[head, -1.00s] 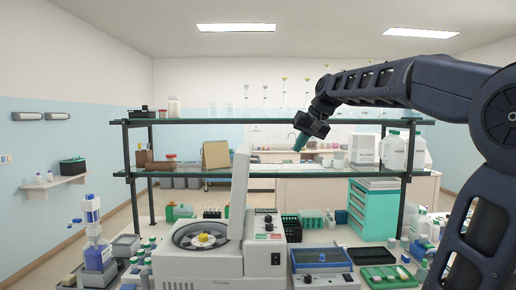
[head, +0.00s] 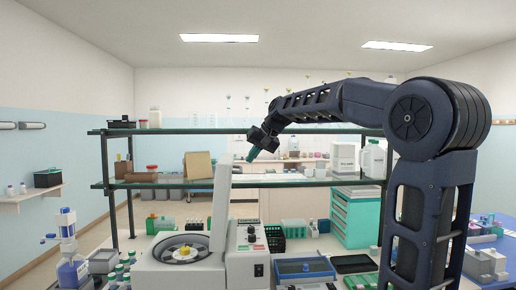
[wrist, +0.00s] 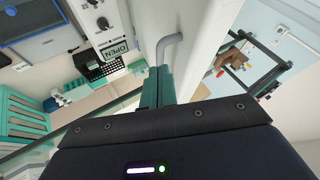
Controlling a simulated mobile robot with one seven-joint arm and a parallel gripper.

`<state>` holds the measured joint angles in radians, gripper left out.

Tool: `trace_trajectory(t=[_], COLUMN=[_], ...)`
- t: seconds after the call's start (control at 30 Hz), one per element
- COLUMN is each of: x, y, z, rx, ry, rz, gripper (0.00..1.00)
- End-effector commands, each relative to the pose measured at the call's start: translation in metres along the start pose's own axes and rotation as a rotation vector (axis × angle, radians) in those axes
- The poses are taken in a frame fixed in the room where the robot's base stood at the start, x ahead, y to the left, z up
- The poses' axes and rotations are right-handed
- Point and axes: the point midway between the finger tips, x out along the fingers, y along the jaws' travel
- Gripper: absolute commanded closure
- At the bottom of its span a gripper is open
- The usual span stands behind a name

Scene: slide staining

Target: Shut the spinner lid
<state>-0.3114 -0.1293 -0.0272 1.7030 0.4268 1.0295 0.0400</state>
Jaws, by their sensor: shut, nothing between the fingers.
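The spinner (head: 165,272) is a white bench machine at the front left of the head view, with a dark round bowl and a yellow hub (head: 185,251). Its white lid (head: 220,205) stands raised, nearly upright, on the right of the bowl. My gripper (head: 252,156) has green fingers, shut and empty, just right of the lid's top edge in the head view. In the wrist view the fingers (wrist: 157,88) lie beside the white lid (wrist: 205,35), close to a bent grey handle (wrist: 169,43). I cannot tell whether they touch it.
A control panel (head: 246,243) with knobs stands right of the lid; its OPEN label (wrist: 117,47) shows in the wrist view. A glass shelf (head: 290,181) runs behind my gripper. A blue tray (head: 304,267) and bottles crowd the bench.

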Motion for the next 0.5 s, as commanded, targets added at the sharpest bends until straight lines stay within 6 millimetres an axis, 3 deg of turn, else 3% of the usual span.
trace_trajectory(t=[0.07, 0.2, 0.5], x=[0.015, 0.019, 0.026], y=[0.000, -0.021, -0.036], z=[0.001, -0.001, -0.001], rx=[0.000, -0.004, -0.001], ry=[-0.004, -0.001, -0.001], rz=[0.000, -0.001, 0.000], gripper=[1.00, 1.00, 1.00])
